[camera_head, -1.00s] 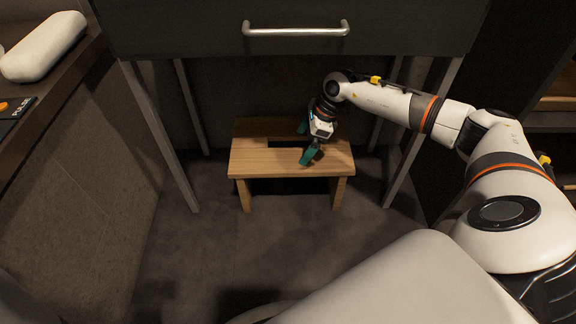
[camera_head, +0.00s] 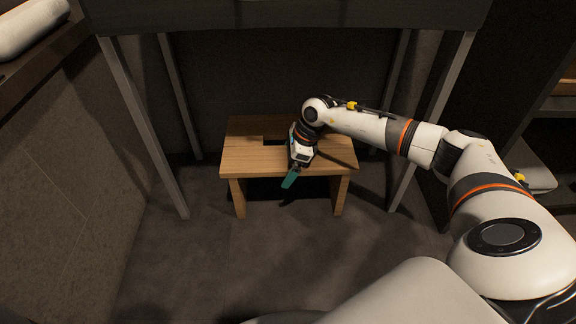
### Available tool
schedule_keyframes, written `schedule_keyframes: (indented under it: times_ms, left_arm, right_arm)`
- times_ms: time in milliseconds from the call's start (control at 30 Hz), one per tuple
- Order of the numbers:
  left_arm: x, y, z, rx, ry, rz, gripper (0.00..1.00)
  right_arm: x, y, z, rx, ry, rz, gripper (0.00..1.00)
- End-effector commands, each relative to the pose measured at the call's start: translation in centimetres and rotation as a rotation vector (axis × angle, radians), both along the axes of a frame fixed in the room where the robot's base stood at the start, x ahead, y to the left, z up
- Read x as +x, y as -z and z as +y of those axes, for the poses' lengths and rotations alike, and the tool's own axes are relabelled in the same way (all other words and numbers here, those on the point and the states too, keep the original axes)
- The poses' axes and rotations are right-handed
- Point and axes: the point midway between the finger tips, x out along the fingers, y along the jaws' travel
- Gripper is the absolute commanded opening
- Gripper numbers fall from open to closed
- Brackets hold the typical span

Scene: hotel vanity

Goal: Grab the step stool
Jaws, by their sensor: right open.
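The step stool (camera_head: 245,160) is light wood with a slot in its top. It stands upright on the dark floor beneath the vanity. One teal finger shows over the stool's front edge; the other finger is mostly hidden behind the gripper body. The gripper is open, and I cannot tell whether it touches the wood. My left gripper is not in view.
The vanity (camera_head: 290,12) stands over the stool on thin metal legs (camera_head: 145,130), with legs on both sides. A side counter (camera_head: 50,50) is at left and dark shelving (camera_head: 520,120) at right. The floor (camera_head: 200,260) in front of the stool is clear.

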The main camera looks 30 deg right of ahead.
Motion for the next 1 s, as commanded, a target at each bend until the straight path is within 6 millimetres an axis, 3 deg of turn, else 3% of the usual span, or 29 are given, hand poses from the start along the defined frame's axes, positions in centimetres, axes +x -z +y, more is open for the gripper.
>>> schedule_keyframes:
  times_ms: [33,267,767,1000]
  left_arm:
    - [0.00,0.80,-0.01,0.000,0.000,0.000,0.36]
    - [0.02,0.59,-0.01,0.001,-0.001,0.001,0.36]
    - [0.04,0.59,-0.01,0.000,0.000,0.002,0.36]
    - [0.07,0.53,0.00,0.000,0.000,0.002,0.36]
  right_arm:
    - [0.14,0.81,0.19,0.001,0.000,-0.001,1.00]
    - [0.17,0.64,0.26,0.000,0.000,-0.001,1.00]
    - [0.12,0.66,0.26,0.000,0.000,0.000,0.21]
    - [0.39,0.24,0.26,0.002,0.000,-0.010,0.18]
